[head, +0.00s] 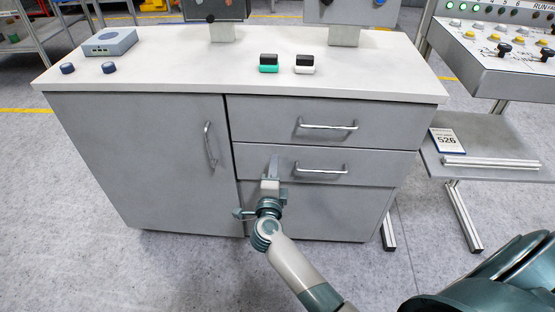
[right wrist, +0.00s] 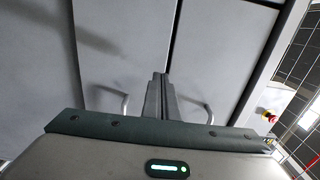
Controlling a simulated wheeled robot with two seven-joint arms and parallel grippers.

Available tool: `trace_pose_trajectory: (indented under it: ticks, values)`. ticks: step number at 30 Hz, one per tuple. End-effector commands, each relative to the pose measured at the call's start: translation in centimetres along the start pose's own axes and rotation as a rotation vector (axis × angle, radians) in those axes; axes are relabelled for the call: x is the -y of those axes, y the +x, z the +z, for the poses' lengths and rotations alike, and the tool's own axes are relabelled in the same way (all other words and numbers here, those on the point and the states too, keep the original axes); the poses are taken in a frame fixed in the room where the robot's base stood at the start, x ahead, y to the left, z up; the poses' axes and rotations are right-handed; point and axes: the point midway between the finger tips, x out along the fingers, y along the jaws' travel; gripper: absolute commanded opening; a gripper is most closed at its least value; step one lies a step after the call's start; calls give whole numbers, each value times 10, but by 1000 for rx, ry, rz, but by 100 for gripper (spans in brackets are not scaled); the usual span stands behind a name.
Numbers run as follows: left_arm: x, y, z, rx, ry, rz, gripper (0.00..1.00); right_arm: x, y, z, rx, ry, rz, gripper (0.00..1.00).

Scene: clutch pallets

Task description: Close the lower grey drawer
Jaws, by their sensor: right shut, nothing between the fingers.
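The lower grey drawer (head: 375,166) is in the right half of the grey cabinet, below the upper drawer (head: 380,125). Its front looks nearly flush with the cabinet; I cannot tell exactly how far out it stands. Its silver bar handle (head: 320,169) is to the right of my right gripper (head: 272,160). That gripper is shut and empty, with its fingers in front of the left part of the lower drawer's front. In the right wrist view the closed fingers (right wrist: 160,88) point at the grey fronts; contact cannot be told. My left gripper is not in view.
The cabinet door (head: 150,150) with its upright handle is on the left. On the white top (head: 200,60) are a blue-grey box (head: 110,42), dark knobs and two small blocks. A side shelf (head: 490,150) stands at the right. Floor in front is clear.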

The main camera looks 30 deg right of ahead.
Motion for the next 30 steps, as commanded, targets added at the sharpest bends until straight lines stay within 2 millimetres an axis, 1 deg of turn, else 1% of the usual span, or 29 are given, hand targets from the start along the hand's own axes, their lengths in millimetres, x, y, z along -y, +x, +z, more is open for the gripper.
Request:
trace_pose_trajectory:
  ticks: [1, 8, 13, 18, 23, 30]
  values:
    - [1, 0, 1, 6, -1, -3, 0, -1, -8, 0, 1, 1, 3, 0]
    - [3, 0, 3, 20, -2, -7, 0, -2, -40, 0, 1, 1, 4, 0]
    - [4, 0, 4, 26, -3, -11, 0, -2, -69, 0, 1, 0, 5, 0]
    - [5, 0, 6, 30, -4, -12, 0, -2, -89, 0, 1, 0, 3, 0]
    - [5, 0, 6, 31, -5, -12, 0, -1, -98, 0, 1, 0, 2, 0]
    - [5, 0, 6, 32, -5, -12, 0, -1, -100, 0, 0, 0, 2, 0]
